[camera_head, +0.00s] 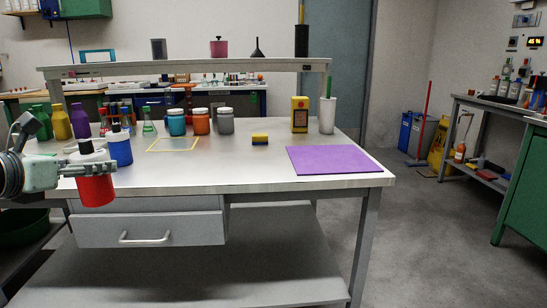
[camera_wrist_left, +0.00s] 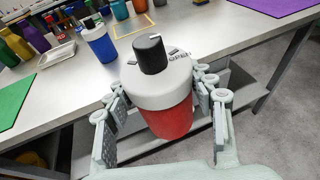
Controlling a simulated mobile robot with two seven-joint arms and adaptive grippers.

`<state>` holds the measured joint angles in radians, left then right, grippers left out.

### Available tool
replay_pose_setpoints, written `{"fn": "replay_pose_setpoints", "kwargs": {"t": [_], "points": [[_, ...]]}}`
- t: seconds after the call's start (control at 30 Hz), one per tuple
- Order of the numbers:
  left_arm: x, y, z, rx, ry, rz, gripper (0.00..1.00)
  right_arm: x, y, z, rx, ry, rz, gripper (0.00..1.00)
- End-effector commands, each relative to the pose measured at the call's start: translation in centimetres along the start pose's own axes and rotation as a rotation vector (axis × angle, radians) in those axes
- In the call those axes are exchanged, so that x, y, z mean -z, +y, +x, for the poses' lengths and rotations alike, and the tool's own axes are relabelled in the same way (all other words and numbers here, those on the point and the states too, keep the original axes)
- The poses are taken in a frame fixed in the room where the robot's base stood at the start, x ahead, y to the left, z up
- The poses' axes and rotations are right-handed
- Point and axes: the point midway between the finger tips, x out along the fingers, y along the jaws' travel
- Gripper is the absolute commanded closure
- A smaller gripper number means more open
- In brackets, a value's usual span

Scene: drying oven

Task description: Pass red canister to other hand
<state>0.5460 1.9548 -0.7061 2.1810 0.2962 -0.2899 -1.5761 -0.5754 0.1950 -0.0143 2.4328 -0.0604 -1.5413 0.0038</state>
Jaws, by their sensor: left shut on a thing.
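The red canister (camera_head: 95,188) has a white collar and a black cap, and is upright in front of the table's front edge at the left. My left gripper (camera_head: 82,167) comes in from the left and is shut on the canister. In the left wrist view the canister (camera_wrist_left: 170,120) sits between the two fingers of the left gripper (camera_wrist_left: 165,105), and its white collar carries black lettering. My right gripper is not in view.
The table (camera_head: 250,180) holds a blue bottle (camera_head: 119,148), several coloured bottles and jars, a yellow square outline (camera_head: 173,150), a sponge (camera_head: 260,140) and a purple mat (camera_head: 333,160). The table's front middle is clear. A raised shelf (camera_head: 190,67) runs along the back.

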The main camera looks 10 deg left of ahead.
Motion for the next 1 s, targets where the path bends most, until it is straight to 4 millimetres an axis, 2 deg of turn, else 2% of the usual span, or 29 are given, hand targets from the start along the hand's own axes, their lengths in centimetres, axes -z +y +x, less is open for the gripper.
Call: {"fn": "replay_pose_setpoints", "kwargs": {"t": [0.2, 0.4, 0.77, 1.0], "points": [[4.2, -3.8, 2.3, 0.07, 0.001, 0.015, 0.78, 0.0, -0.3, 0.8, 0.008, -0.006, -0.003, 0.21], [8.0, -7.3, 3.6, 0.118, 0.005, 0.031, 0.78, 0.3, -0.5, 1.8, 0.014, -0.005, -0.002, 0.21], [11.9, -11.9, 4.6, 0.166, 0.006, 0.041, 0.78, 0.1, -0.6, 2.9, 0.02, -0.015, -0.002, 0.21], [14.8, -17.3, 4.6, 0.191, 0.001, 0.042, 0.78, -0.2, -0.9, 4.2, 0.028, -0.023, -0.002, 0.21]]}}
